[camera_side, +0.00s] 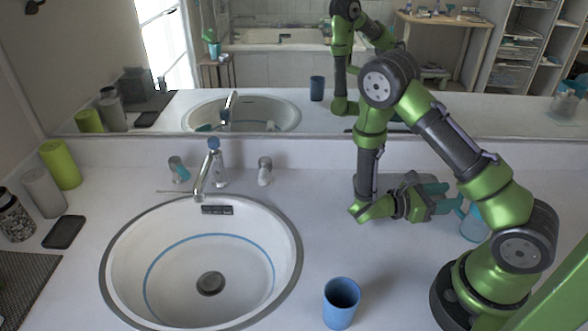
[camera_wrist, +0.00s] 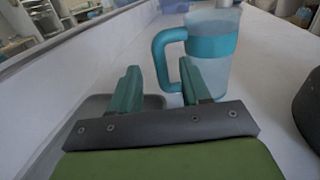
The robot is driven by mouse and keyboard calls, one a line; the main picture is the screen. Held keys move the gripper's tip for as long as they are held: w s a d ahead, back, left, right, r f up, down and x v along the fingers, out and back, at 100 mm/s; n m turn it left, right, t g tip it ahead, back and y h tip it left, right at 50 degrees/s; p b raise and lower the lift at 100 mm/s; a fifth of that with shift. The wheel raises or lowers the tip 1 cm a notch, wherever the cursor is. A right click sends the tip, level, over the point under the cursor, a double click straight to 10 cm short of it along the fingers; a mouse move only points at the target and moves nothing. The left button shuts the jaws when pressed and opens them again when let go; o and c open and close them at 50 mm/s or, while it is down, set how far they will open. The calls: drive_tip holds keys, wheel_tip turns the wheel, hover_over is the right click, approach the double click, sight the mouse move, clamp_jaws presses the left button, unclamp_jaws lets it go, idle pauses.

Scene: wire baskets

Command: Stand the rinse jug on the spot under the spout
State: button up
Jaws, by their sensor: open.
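The rinse jug (camera_wrist: 212,45) is translucent with a teal band and handle. It stands upright on the counter, its handle (camera_wrist: 158,55) toward my gripper. In the side view the jug (camera_side: 472,225) is partly hidden by my arm. My gripper (camera_side: 452,196) is low over the counter, pointing right at the jug. In the wrist view its teal fingers (camera_wrist: 159,75) are apart and empty, just short of the handle; contact is not seen. The chrome spout (camera_side: 202,180) reaches over the back of the white basin (camera_side: 128,235). No separate marked spot is distinct under it.
A blue cup (camera_side: 341,305) stands at the counter's front, right of the basin. A green tumbler (camera_side: 60,165) and other items stand far left. A mirror runs behind the counter.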

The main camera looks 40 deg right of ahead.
drive_tip(key=v, duration=0.7)
drive_tip(key=shift+a+r+y, duration=0.15)
drive_tip(key=shift+a+y, duration=0.05)
drive_tip(key=shift+y, duration=0.1)
drive_tip(key=shift+a+r+m+y, duration=0.3)
drive_tip(key=shift+m+y, duration=0.2)
drive_tip(key=shift+m, duration=0.1)
drive_tip(key=w+a+r+m+t+y, duration=0.1)
drive_tip(key=a+r+m+t+y, duration=0.5)
drive_tip(key=r+m+t+y, duration=0.1)
drive_tip(key=w+a+r+m+t+y, duration=0.2)
drive_tip(key=a+r+m+t+y, duration=0.5)
drive_tip(key=r, duration=0.4)
drive_tip(key=t+y, duration=0.1)
drive_tip(key=t, duration=0.1)
drive_tip(key=shift+r+t, duration=0.3)
drive_tip(key=shift+t, duration=0.1)
drive_tip(key=shift+a+r+t, duration=0.25)
drive_tip(key=shift+r+t, duration=0.05)
drive_tip(key=shift+r, duration=0.1)
drive_tip(key=c, duration=0.3)
